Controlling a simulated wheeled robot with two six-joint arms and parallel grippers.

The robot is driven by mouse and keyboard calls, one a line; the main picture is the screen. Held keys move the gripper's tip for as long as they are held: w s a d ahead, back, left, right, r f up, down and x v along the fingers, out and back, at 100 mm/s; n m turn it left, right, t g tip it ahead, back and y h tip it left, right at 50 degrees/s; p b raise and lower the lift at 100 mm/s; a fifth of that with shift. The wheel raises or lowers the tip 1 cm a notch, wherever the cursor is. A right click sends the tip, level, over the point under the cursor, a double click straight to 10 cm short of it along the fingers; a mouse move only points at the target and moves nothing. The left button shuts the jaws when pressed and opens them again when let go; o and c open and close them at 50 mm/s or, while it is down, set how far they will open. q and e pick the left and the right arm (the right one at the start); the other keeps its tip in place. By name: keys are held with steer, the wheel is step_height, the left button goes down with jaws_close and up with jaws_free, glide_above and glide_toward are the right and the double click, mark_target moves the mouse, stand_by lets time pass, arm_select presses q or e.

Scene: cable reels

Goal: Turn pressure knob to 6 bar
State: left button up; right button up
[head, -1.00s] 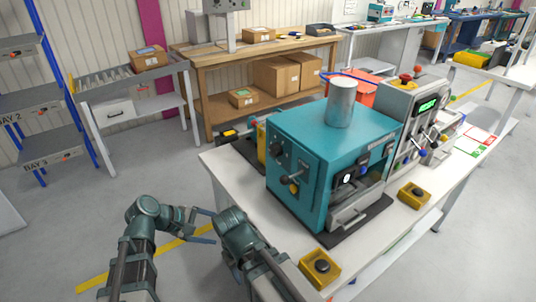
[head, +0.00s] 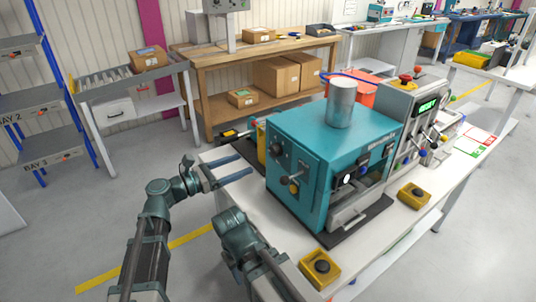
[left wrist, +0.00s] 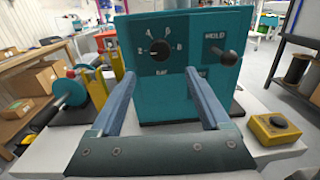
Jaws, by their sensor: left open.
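The teal machine (head: 335,135) stands on the white bench. Its black pressure knob (head: 277,147) is on the side panel facing my left arm. The left wrist view shows the knob (left wrist: 159,50) with numbers around it and "bar" below; I cannot read clearly which number it points to. My left gripper (head: 248,166) is open and empty, its two fingers reaching over the bench edge toward that panel. In the left wrist view the fingers (left wrist: 158,75) stand on either side below the knob, apart from it. My right arm shows low in the head view, its gripper not visible.
A lever with a dark ball (left wrist: 230,58) sticks out right of the knob, under "HOLD". Yellow button boxes (head: 321,267) (head: 414,196) stand along the bench front. A teal reel (left wrist: 69,92) is left of the machine. A metal cylinder (head: 341,103) stands on top.

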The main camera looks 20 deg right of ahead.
mark_target(272, 152)
arm_select(q)
steer(key=x, duration=1)
steer(key=shift+w+d, duration=0.1)
steer(key=shift+d, duration=0.2)
jaws_close()
